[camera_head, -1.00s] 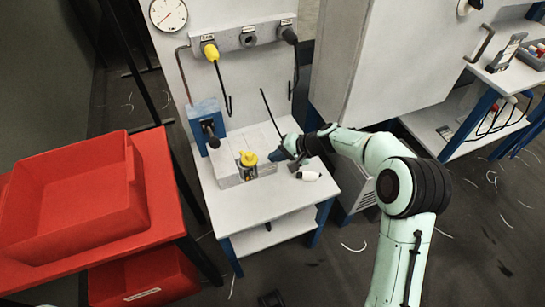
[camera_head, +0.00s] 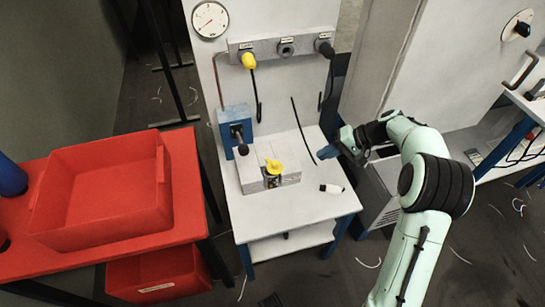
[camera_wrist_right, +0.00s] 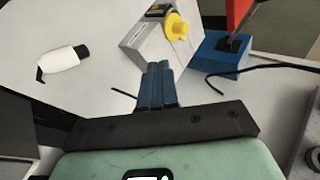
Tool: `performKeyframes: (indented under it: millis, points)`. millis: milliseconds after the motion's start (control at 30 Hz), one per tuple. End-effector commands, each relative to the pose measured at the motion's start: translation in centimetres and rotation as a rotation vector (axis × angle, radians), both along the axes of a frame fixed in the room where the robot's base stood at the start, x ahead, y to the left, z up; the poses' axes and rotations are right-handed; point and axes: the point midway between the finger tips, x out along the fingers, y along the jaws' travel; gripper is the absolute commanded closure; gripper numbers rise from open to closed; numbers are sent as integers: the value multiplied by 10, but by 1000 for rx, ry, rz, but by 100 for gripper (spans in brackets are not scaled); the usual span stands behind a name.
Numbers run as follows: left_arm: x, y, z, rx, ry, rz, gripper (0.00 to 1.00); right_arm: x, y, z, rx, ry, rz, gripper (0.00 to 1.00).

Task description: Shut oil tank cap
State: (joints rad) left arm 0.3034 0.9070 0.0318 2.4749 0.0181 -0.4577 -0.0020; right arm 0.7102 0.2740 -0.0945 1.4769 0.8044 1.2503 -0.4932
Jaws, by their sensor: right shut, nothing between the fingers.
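The oil tank (camera_head: 290,178) is a pale block on the small white table, with a yellow cap (camera_head: 274,166) on top. In the right wrist view the tank (camera_wrist_right: 150,42) and the yellow cap (camera_wrist_right: 176,27) lie beyond my fingertips. The cap looks seated on the tank top, but I cannot tell whether it is fully shut. My right gripper (camera_head: 328,152) is to the right of the tank, apart from it. In the wrist view its blue fingers (camera_wrist_right: 157,85) are together and empty. My left gripper is not in view.
A white bottle with a black cap (camera_head: 331,188) lies on the table's right side. A blue device (camera_head: 235,130) stands behind the tank, and a thin dark rod (camera_head: 301,130) rises near my gripper. A red bin (camera_head: 105,190) stands at left, a wall panel with connectors (camera_head: 285,45) behind.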

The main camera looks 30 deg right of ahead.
Motion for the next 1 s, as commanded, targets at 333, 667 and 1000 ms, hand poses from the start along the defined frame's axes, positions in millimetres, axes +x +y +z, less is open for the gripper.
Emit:
performKeyframes:
  millis: [333,667,1000]
  points:
    - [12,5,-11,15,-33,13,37,20,26,-35,4,0,8,100]
    - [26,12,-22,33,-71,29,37,55,66,-68,3,-3,8,100]
    - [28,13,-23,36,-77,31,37,71,83,-68,1,-1,3,100]
